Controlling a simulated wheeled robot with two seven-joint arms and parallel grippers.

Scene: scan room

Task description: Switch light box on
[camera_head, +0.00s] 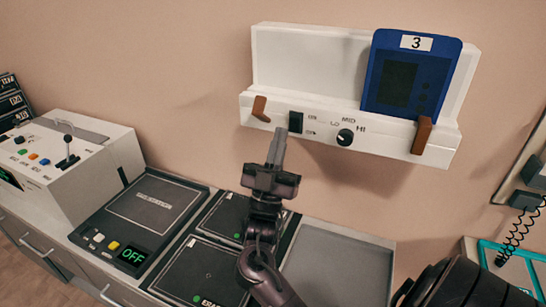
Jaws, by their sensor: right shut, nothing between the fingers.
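The light box (303,62) is a white wall-mounted unit with a sloping back and a front ledge. Its ledge carries a small black rocker switch (296,122), a round dial (345,137) with LO, MID and HI marks, and two brown clips. The panel looks unlit. A dark blue film (431,80) labelled 3 stands at its right side. My right gripper (277,150) is shut and empty, its fingertips pointing up just below and left of the switch. I cannot tell whether they touch the box. My left gripper is not in view.
Below stands a counter with a dark device (140,215) reading OFF, black green-dotted plates (203,272) and a grey tray (338,266). A white control console (70,160) with a lever is at the left. A coiled black cord (512,238) hangs at the right.

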